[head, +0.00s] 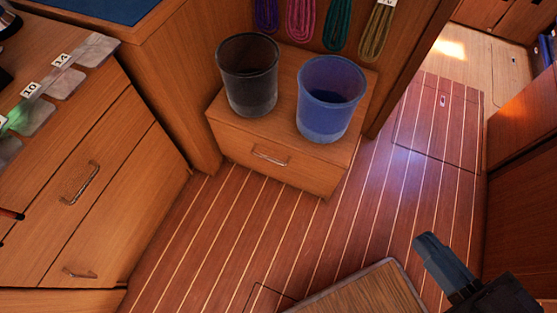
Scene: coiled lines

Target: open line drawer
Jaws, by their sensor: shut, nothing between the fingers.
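A low wooden drawer (250,157) with a metal bar handle (270,156) sits under the bench at the middle of the head view. Its front looks flush and shut. My gripper (428,243) is at the lower right, shut and empty, over the striped floor. It is well apart from the drawer handle, to the right of it and nearer the camera.
A dark bucket (248,80) and a blue bucket (330,100) stand on the drawer unit. Coiled lines (302,18) hang behind them. A cabinet (70,190) with handles stands left. Striped floor (215,235) before the drawer is clear. A wooden panel (365,290) lies at bottom.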

